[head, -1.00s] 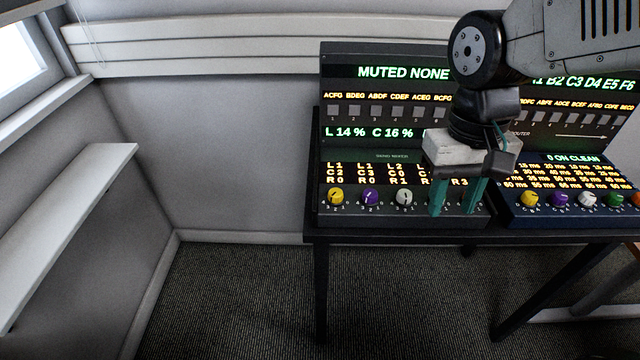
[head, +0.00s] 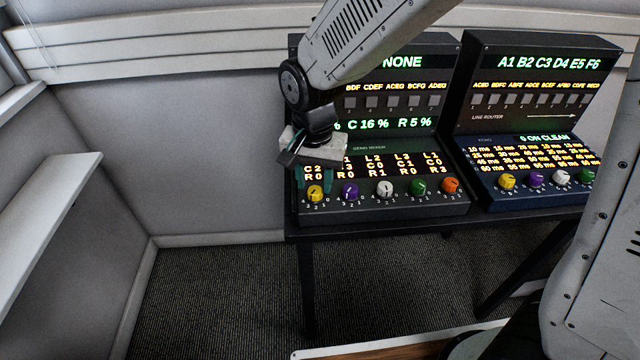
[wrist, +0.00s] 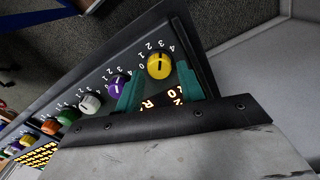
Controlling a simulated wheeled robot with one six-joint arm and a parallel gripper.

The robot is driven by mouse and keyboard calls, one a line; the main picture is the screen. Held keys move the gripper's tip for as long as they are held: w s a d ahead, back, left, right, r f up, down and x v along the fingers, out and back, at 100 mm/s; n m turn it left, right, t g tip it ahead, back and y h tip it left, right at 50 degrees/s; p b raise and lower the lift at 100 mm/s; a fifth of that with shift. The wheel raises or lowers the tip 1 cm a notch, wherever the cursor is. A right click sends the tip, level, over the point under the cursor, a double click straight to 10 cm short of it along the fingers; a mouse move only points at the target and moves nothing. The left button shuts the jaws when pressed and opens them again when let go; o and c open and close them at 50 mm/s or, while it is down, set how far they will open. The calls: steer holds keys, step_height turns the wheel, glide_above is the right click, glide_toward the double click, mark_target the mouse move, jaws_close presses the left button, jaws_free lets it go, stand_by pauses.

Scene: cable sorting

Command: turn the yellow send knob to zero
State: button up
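The yellow send knob (head: 315,193) is at the left end of the knob row on the left panel, the send mixer (head: 375,212). It also shows in the wrist view (wrist: 159,66), with the numbers 0 to 4 around one side. I cannot read its setting surely. My gripper (head: 314,179) is just above this knob in the head view. In the wrist view its green fingers (wrist: 158,84) are apart, and the knob appears in the gap near the tips. The gripper is open and empty. I cannot tell whether a finger touches the knob.
A purple knob (wrist: 118,86) sits close beside one finger. White (head: 386,188), green (head: 417,187) and orange (head: 450,186) knobs follow along the row. A second panel at the right has its own yellow knob (head: 507,181). Both panels stand on a dark table (head: 340,232).

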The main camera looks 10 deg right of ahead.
mark_target(315, 194)
steer(key=shift+f, duration=1.05)
steer(key=c, duration=0.7)
steer(key=shift+o, duration=0.7)
steer(key=shift+d, duration=0.35)
steer(key=shift+a, duration=0.15)
steer(key=shift+c, duration=0.7)
steer(key=shift+s+a+f, duration=0.1)
steer(key=shift+s, duration=0.05)
steer(key=o, duration=0.7)
